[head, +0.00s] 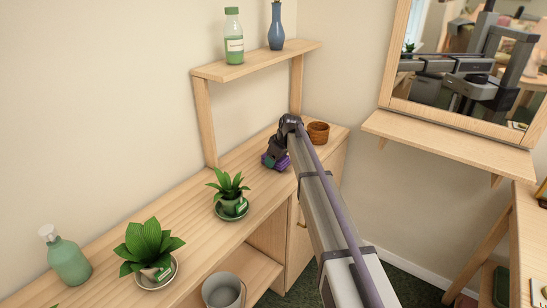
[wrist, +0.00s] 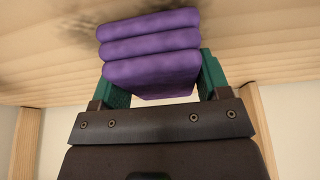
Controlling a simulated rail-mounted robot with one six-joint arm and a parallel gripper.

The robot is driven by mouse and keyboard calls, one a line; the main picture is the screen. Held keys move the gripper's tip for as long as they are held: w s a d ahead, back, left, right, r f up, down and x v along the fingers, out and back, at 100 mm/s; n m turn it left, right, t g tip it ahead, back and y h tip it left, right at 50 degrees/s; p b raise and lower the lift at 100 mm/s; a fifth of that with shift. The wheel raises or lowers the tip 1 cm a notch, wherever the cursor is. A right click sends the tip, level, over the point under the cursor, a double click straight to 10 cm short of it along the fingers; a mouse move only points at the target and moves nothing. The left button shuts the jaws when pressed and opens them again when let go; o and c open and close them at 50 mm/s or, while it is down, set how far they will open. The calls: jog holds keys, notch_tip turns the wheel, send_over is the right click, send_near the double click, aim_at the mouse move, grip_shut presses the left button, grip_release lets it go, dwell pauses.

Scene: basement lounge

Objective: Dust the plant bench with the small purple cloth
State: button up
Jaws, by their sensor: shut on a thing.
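The small purple cloth (wrist: 150,48) is folded in thick layers and held between the green fingers of my gripper (wrist: 155,80) in the wrist view. In the head view, my gripper (head: 275,160) is low over the far right part of the plant bench (head: 180,205), with a bit of purple showing at its tip. The bench is a long light-wood counter. The wrist view shows dark dusty smudges on the bench wood (wrist: 245,55) around the cloth. I cannot tell whether the cloth touches the surface.
Two potted plants (head: 230,190) (head: 148,247) on saucers and a green pump bottle (head: 67,257) stand on the bench. A brown pot (head: 318,133) is right of my gripper. A raised shelf (head: 255,62) holds a bottle (head: 233,35) and a blue vase (head: 276,27). A grey pot (head: 222,291) sits lower.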

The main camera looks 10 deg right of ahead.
aim_at(291, 171)
jog(key=shift+s+d, duration=1.4)
jog(key=shift+d, duration=0.15)
jog(key=shift+s+d, duration=1.4)
jog(key=shift+d, duration=0.15)
notch_tip(291, 171, up, 8)
jog(key=p, duration=0.7)
jog(key=shift+f, duration=0.2)
jog(key=shift+w, duration=0.1)
jog(key=f+b, duration=0.2)
jog(key=w+d+f+b, duration=0.1)
jog(key=f, duration=0.1)
jog(key=w+d+f+b, duration=0.1)
jog(key=f+b, duration=0.1)
jog(key=shift+w+b, duration=0.1)
jog(key=shift+b, duration=0.2)
jog(key=shift+f+b, duration=1.05)
